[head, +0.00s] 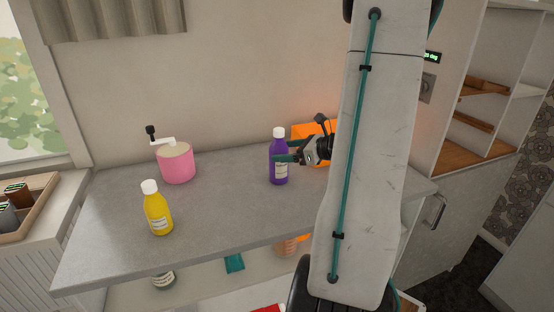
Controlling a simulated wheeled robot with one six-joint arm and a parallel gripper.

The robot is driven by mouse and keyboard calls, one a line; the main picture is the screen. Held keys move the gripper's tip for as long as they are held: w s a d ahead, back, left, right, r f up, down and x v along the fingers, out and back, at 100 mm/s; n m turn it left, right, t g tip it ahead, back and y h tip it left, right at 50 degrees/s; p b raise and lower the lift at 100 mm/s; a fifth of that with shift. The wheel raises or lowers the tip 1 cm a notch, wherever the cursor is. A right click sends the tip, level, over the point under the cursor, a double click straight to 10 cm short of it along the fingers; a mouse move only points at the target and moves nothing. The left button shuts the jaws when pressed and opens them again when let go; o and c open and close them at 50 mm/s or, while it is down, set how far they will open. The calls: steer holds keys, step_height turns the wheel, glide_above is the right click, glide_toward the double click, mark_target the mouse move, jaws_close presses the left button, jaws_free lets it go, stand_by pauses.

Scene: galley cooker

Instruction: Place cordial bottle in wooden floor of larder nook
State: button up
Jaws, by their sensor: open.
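A purple bottle (279,168) with a white cap and a pale label stands upright on the grey counter. A yellow bottle (157,212) with a white cap stands upright at the counter's front left. The labels are too small to read, so I cannot tell which is the cordial. My gripper (284,152) is open at the upper part of the purple bottle, coming from the right. One teal finger passes in front of the bottle; I cannot tell whether it touches. The larder nook's wooden floor (453,158) shows at the right, bare where visible.
A pink pot-like thing with a crank (176,164) stands behind the yellow bottle. An orange box (302,131) is partly hidden behind my gripper. My arm hides the counter's right part. Wooden shelves (484,88) sit above the nook floor. The counter's middle (222,195) is clear.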

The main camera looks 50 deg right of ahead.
mark_target(274, 151)
steer(key=x, duration=0.5)
steer(key=shift+w+d+f, duration=0.1)
steer(key=shift+d, duration=0.05)
steer(key=c, duration=1.4)
